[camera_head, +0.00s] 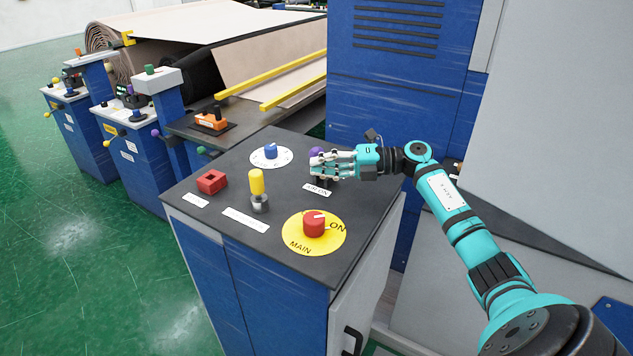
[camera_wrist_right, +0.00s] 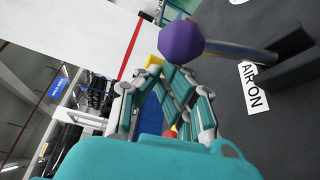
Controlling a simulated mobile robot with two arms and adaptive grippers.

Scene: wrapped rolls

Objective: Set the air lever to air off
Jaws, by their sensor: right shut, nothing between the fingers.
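The air lever shows in the right wrist view as a purple faceted knob (camera_wrist_right: 181,40) on a metal rod, which runs right to a dark block. A white label (camera_wrist_right: 253,88) beside it reads AIR ON. In the head view the purple knob (camera_head: 316,151) shows just behind my fingers, and the label (camera_head: 317,189) lies in front of them; the rod is mostly hidden. My right gripper (camera_head: 316,166) is shut and empty over the panel's back right. In the wrist view its fingertips (camera_wrist_right: 165,72) are close to the knob; I cannot tell whether they touch. My left gripper is not in view.
The dark panel top (camera_head: 240,190) also carries a blue knob (camera_head: 270,151), a red block (camera_head: 212,181), a yellow-handled lever (camera_head: 257,182) and a red MAIN knob (camera_head: 314,223) on a yellow disc. A tall blue cabinet (camera_head: 395,85) stands behind. Similar consoles stand at left.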

